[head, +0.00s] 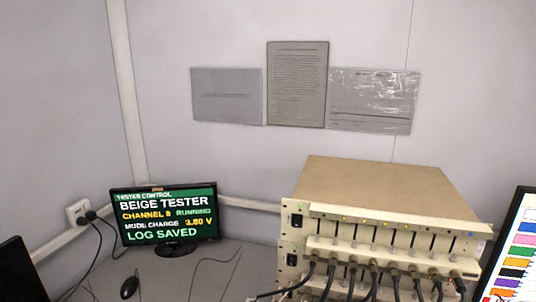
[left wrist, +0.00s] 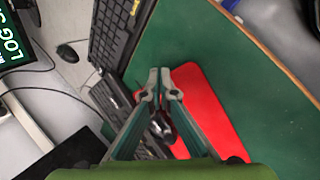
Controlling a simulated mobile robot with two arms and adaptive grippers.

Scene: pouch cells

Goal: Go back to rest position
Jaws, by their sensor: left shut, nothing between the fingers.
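My left gripper (left wrist: 164,88) shows in the left wrist view, with its two fingertips together and nothing between them. It is over a red pad (left wrist: 208,105) and a green mat (left wrist: 225,50), with a dark object partly hidden behind the fingers. No gripper or arm of mine shows in the head view. My right gripper is not in view.
A beige tester (head: 375,215) with several cables stands at the right in the head view. A monitor (head: 165,222) reads "LOG SAVED". A black keyboard (left wrist: 118,30) lies beside the mat. A color chart (head: 512,255) stands at the right edge.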

